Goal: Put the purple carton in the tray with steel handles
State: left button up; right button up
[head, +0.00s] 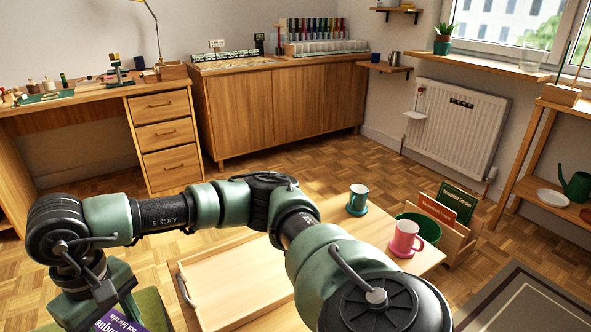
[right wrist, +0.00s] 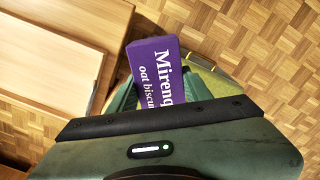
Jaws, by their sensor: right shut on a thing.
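The purple carton (head: 120,323) with white lettering is at the bottom left of the head view, partly cut off. It also shows in the right wrist view (right wrist: 155,65), where the lettering includes "oat biscu". My right gripper (head: 108,303) is shut on the purple carton, over a green cushioned seat. Whether the carton touches the seat is unclear. The pale wooden tray (head: 235,278) lies on a low table, to the right of the gripper, with a steel handle (head: 186,290) at its left end. My right arm hides the tray's far right part. My left gripper is out of view.
A pink mug (head: 404,238), a teal mug (head: 357,199) and a green bowl (head: 425,226) stand on the table right of the tray. The green seat (head: 153,307) is left of the table. A wooden book box (head: 455,246) stands behind right.

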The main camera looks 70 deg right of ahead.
aim_at(257, 271)
jog(key=i+l+z, duration=0.15)
jog(key=z, duration=0.2)
jog(key=i+l+z, duration=0.15)
jog(key=z, duration=0.2)
jog(key=i+z, duration=0.3)
jog(key=k+l, duration=0.05)
jog(key=k, duration=0.05)
